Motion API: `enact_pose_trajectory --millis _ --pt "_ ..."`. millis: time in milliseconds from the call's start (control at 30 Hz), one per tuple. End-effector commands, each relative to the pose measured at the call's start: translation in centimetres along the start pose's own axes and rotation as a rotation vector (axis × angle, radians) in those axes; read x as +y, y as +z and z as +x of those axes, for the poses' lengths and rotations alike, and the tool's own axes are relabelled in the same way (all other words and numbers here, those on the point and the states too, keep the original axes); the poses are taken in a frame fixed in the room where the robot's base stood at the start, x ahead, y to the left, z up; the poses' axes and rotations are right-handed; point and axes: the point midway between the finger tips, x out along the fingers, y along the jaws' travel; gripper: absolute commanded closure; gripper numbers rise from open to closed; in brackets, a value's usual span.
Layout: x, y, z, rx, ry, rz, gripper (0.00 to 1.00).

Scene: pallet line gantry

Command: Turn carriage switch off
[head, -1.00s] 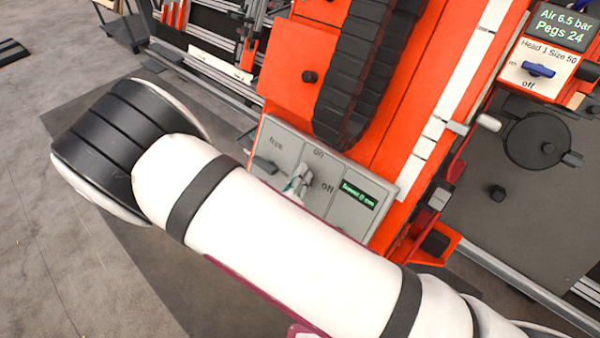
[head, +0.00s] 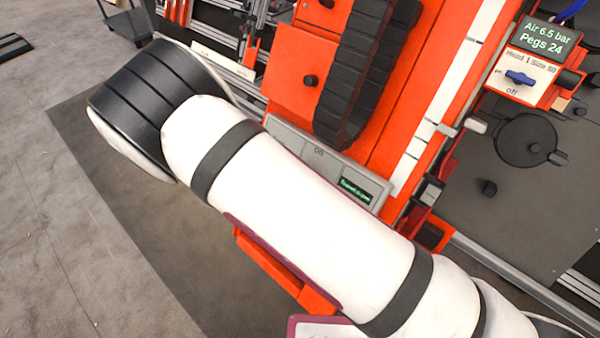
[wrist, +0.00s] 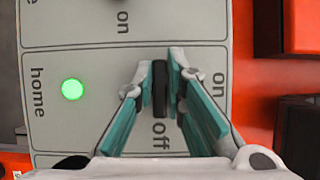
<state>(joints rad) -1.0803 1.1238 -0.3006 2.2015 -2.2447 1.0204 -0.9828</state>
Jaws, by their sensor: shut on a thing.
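In the wrist view, my gripper (wrist: 160,88) has its teal-padded fingers on both sides of a black switch handle (wrist: 160,78) on a grey panel (wrist: 90,50). The fingers are shut on the handle. The handle stands upright in the picture, its lower end close to the "off" label; the "on" label is to its right. A green lamp (wrist: 72,90) beside "home" is lit. In the head view, the grey control panel (head: 290,139) shows only as a strip behind my arm, with a green-lettered display (head: 356,190). The switch and my gripper are hidden there.
The panel sits on an orange gantry (head: 296,70) with a black cable chain (head: 352,80). To the right is another box with a blue switch (head: 520,78) and an "Air 6.5 bar, Pegs 24" display (head: 548,38). Open grey floor (head: 60,230) lies at the left.

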Motion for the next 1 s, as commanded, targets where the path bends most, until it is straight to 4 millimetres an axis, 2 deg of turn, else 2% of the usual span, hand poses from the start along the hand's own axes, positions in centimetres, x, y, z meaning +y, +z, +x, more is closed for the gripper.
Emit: enact_pose_trajectory --millis 600,633,700,1000 --pt "0.18 0.1 -0.02 -0.002 0.023 -0.037 1.0" --pt "0.18 0.1 -0.02 -0.002 0.023 -0.037 0.84" --pt "0.17 0.09 -0.02 -0.002 0.022 -0.037 0.68" --pt "0.08 0.05 -0.05 -0.001 0.02 -0.035 0.68"
